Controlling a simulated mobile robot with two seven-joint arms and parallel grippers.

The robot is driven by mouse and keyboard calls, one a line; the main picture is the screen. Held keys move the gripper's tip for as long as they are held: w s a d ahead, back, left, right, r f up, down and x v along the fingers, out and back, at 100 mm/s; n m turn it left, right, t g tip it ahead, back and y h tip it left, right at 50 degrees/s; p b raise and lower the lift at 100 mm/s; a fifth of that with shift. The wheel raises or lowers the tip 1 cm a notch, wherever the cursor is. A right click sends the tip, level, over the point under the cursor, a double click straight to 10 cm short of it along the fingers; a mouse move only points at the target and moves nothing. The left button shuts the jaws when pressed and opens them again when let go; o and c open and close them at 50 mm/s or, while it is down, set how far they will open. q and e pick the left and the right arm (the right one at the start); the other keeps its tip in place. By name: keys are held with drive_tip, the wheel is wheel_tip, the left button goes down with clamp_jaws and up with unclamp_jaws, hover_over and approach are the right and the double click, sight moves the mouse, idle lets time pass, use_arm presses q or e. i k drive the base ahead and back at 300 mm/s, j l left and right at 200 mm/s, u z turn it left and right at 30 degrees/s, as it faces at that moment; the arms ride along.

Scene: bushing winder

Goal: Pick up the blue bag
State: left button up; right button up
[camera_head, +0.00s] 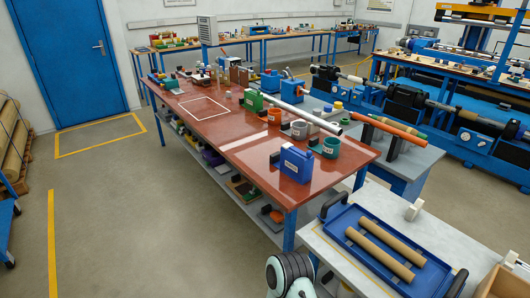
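A blue upright object (296,163) with a white label stands at the near right end of the red-brown table (190,112). It is the nearest match to a blue bag, but it looks stiff and box-like, and I cannot tell whether it is a bag. Nothing is holding it. Neither of my grippers can be made out. A black and white rounded part of mine shows at the bottom edge, below and apart from the table top.
A blue tray (352,222) with two brown tubes sits on a front-right bench. Floor (130,220) on the left is clear.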

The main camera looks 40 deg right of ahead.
sight(294, 162)
drive_tip(key=i+z, duration=0.3)
drive_tip(key=i+j+z, duration=0.35)
drive_tip(key=i, duration=0.15)
drive_tip(key=i+j+z, duration=0.15)
drive_tip(key=i+z, duration=0.15)
drive_tip(key=i+j+z, duration=0.2)
drive_tip(key=z, duration=0.2)
drive_tip(key=i+j+z, duration=0.2)
drive_tip(key=z, duration=0.2)
drive_tip(key=i+j+z, duration=0.15)
drive_tip(key=j+z, duration=0.2)
